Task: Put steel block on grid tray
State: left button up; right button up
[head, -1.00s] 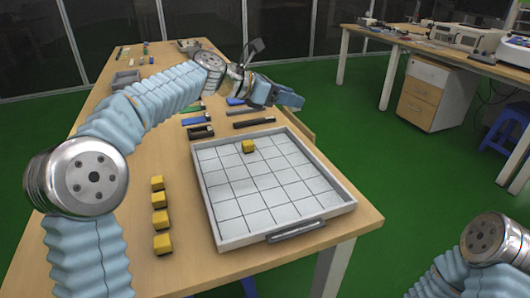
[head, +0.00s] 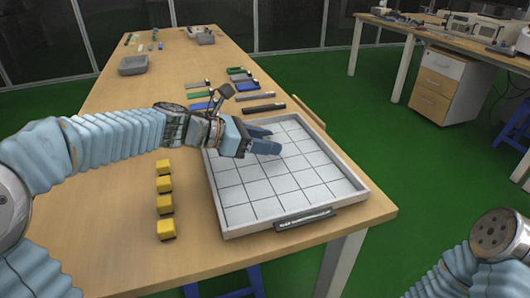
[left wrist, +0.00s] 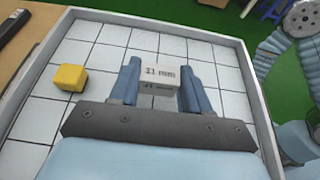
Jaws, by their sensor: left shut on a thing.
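The steel block (left wrist: 159,77), a small pale grey block marked "11 mm", is between the fingers of my left gripper (left wrist: 162,86) in the left wrist view. The gripper is shut on it. In the head view my left gripper (head: 266,140) is over the back left part of the grid tray (head: 280,223), and the block cannot be made out there. The white gridded tray floor (left wrist: 105,53) shows below the block; its exact height is unclear. A yellow block (left wrist: 70,77) stands on the tray, left of my gripper; the gripper hides it in the head view. My right gripper is out of view.
Several yellow blocks (head: 165,203) stand in a row on the wooden table (head: 110,225), left of the tray. Bars and slim black cases (head: 258,109) lie behind the tray. A grey bin (head: 133,65) stands further back. The tray's front and right cells are clear.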

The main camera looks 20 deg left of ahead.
pick_arm(q)
jog(key=shift+f, duration=1.2)
jog(key=shift+f, duration=0.15)
jog(key=o, duration=1.3)
jog(key=shift+c, duration=0.2)
jog(key=shift+r, duration=0.2)
jog(key=v, duration=1.1)
jog(key=shift+s+a+r, duration=0.15)
jog(key=shift+s+a, duration=0.05)
jog(key=shift+a, duration=0.15)
